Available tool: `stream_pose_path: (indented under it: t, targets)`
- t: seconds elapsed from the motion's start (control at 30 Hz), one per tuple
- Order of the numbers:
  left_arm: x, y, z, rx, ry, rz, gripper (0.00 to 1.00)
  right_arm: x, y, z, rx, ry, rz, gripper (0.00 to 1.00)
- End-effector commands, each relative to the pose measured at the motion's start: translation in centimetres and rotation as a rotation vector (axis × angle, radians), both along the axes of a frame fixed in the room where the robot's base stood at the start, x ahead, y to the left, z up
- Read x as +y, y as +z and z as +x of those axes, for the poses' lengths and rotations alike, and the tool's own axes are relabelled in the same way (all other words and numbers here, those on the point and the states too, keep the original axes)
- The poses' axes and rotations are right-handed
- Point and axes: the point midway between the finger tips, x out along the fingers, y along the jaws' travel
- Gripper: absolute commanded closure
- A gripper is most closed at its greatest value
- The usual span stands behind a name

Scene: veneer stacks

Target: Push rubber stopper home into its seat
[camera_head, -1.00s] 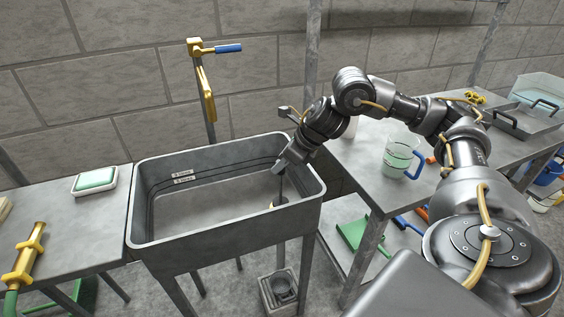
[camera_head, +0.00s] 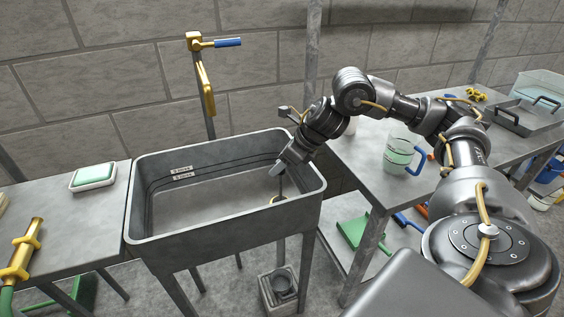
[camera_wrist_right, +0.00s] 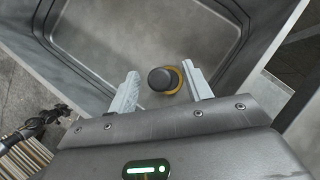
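The dark round-topped stopper (camera_wrist_right: 160,79) shows in the right wrist view, seen from above, with a yellow ring (camera_wrist_right: 177,84) around or under it. My right gripper (camera_wrist_right: 160,73) is open, one pale finger on each side of the stopper, with a gap visible. In the head view my right gripper (camera_head: 279,168) points down into the right side of the sink (camera_head: 220,238), above a slim dark upright piece (camera_head: 281,186). The yellow ring below it is partly hidden by the sink's front rim. How deep the stopper sits cannot be told.
The sink's walls rise close around the right gripper. A yellow tap with a blue handle (camera_head: 228,42) stands behind. A green sponge in a dish (camera_head: 93,176) lies on the left table. A jug with a blue handle (camera_head: 400,155) stands on the right table.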

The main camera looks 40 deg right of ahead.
Motion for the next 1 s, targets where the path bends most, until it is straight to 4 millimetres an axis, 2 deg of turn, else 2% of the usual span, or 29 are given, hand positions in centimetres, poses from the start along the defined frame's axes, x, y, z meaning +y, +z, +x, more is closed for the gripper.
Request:
stream_pose_path:
  t: [0.27,0.37,0.7,0.83,1.0]
  targets:
    - [0.0,0.1,0.0,0.000,0.000,0.000,0.64,-0.1,0.4,-0.2,0.000,0.001,-0.001,0.50]
    - [0.0,0.1,0.0,0.000,0.000,0.000,0.64,-0.4,1.4,-0.8,-0.003,0.001,-0.001,0.50]
    - [0.0,0.6,0.0,0.000,0.000,0.000,0.64,-2.1,6.9,-4.2,-0.003,0.000,-0.001,0.50]
    - [0.0,0.7,0.0,0.000,0.000,0.000,0.64,-2.5,8.2,-5.0,-0.002,-0.001,0.000,0.50]
    - [0.0,0.8,0.0,0.000,0.000,0.000,0.64,-2.7,8.8,-5.5,0.000,0.000,0.000,0.50]
